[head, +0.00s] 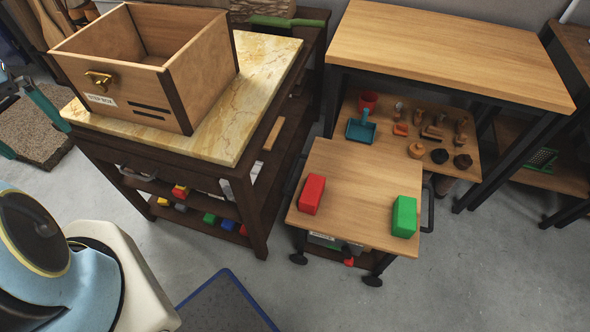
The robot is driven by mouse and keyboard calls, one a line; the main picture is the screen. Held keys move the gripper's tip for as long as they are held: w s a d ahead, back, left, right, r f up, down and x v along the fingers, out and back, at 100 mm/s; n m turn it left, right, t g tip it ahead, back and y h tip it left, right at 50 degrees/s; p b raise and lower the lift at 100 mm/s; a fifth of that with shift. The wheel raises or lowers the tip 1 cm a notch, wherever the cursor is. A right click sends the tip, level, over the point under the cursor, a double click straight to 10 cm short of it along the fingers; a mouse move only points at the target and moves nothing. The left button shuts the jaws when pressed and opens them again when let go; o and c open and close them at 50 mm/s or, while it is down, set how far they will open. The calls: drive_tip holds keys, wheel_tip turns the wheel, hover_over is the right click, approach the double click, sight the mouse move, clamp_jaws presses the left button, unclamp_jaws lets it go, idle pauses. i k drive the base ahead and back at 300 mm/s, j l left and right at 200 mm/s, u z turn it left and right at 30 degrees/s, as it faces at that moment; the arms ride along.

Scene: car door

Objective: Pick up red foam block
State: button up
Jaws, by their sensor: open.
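The red foam block (312,194) lies on the left part of a small wooden cart top (345,225). Nothing covers it from above. A green block (404,216) stands near the right edge of the same top, apart from the red one. My gripper (38,142) is at the left edge of the head view, partly cut off by the frame. Its teal fingers are spread and hold nothing. It is far to the left of the red block, with the marble-topped table between them.
The marble-topped table (250,100) bears an open wooden box (150,70); blocks sit on its lower shelf. Grey floor (470,270) is clear at front right.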

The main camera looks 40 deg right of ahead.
sight(309, 200)
drive_tip(key=k+l+u, duration=0.55)
drive_tip(key=k, duration=0.25)
drive_tip(key=k+l+u, duration=0.25)
drive_tip(key=k, duration=0.15)
drive_tip(key=k+u, duration=0.25)
drive_tip(key=k, duration=0.2)
